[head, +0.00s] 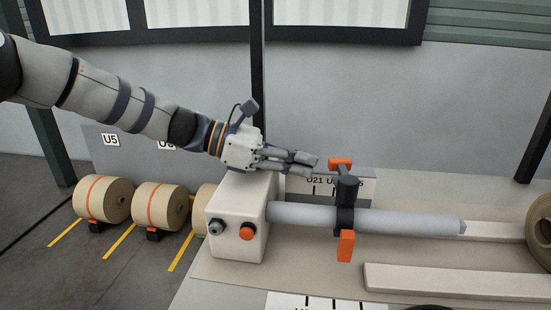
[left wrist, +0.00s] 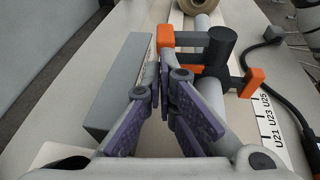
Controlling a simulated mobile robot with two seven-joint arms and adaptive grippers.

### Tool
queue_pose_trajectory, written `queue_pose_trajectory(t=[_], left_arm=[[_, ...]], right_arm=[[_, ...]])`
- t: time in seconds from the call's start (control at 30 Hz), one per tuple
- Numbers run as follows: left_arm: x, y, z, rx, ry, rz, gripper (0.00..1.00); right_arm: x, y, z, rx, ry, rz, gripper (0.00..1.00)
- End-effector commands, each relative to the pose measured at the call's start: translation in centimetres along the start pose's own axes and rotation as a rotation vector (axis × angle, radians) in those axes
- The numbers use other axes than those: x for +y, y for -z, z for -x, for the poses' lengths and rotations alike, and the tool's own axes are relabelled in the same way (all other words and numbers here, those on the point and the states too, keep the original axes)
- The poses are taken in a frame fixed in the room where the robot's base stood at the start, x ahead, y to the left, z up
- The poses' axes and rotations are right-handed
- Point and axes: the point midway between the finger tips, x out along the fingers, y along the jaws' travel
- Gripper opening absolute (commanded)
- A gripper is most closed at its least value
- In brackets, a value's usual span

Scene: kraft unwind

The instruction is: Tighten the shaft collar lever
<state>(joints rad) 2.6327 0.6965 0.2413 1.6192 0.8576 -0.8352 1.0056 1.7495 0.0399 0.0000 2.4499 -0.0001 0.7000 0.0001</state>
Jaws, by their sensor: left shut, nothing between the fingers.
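A grey shaft (head: 400,221) runs right from a cream housing (head: 240,215). A black collar (head: 345,218) is around the shaft, with a dark upright post. An upper orange part (head: 341,163) and a lower orange block (head: 346,246) stick out on opposite sides; I cannot tell which is the lever's handle. My left gripper (head: 316,164) is shut and empty, its fingertips just left of the upper orange part. In the left wrist view, the fingers (left wrist: 168,70) are close to one orange part (left wrist: 166,42); contact is unclear. The other orange part (left wrist: 251,82) is right of the collar.
The housing has an orange knob (head: 247,232) and a grey knob (head: 216,227). A labelled grey panel (head: 360,190) stands behind the shaft. Paper rolls (head: 103,199) sit on the floor at left.

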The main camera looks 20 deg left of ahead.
Motion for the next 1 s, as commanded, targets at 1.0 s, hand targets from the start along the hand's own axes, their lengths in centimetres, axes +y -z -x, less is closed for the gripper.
queue_pose_trajectory(t=[1.0], left_arm=[[0.8,-0.5,-3.4,0.007,0.169,-0.048,0.00]], right_arm=[[0.1,-1.3,-2.3,-0.064,-0.003,0.001,0.40]])
